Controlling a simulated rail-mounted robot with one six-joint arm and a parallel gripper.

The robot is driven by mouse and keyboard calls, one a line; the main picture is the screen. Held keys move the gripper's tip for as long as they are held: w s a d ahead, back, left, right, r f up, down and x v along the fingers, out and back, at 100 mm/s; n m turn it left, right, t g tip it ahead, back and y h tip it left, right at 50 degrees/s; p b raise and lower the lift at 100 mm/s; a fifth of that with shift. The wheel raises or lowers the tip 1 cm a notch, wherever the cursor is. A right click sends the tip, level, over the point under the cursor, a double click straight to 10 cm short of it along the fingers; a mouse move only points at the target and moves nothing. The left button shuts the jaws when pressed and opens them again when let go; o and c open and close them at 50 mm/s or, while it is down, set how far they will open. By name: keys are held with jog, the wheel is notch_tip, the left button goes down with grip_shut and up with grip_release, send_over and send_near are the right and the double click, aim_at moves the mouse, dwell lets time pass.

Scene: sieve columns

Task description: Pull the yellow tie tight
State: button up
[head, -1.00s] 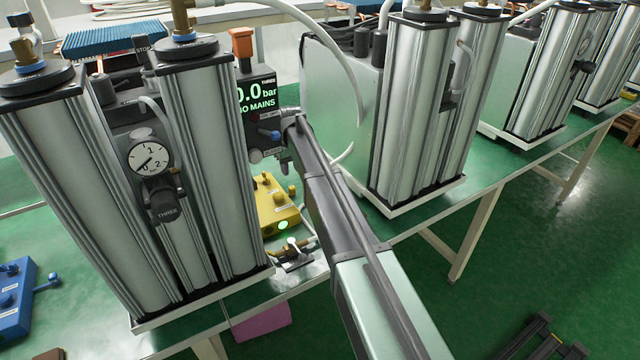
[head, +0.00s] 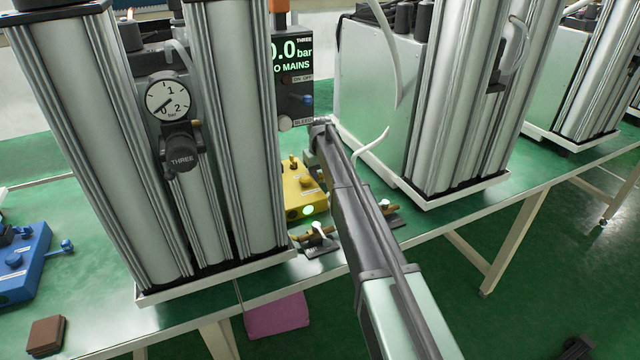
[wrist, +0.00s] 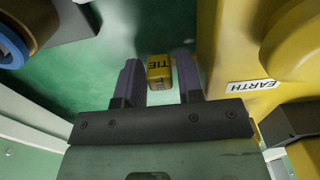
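The yellow tie (wrist: 159,70), a small block lettered TIE, shows in the wrist view between the two fingers of my gripper (wrist: 160,72). The fingers stand apart on either side of it, with a narrow gap visible on the right; contact on the left cannot be made out. A larger yellow body (wrist: 235,50) labelled EARTH rises just right of the fingers. In the head view a yellow box (head: 303,188) with a lit green lamp sits on the bench beside my arm. The tie and my fingertips cannot be made out there.
A tall column unit (head: 230,130) with a gauge and a 0.0 bar display (head: 291,60) stands left of my arm. Another column unit (head: 450,110) stands to the right. Small brass fittings (head: 318,236) lie near the bench edge. A blue box (head: 22,262) is at far left.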

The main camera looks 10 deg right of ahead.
jog(key=shift+r, duration=0.1)
jog(key=shift+c, duration=0.5)
grip_shut()
jog(key=shift+w+d, duration=0.2)
jog(key=shift+d, duration=0.6)
jog(key=shift+w+d, duration=0.2)
jog(key=shift+d, duration=0.6)
jog(key=shift+o, duration=0.5)
grip_release()
jog(key=shift+d, duration=0.15)
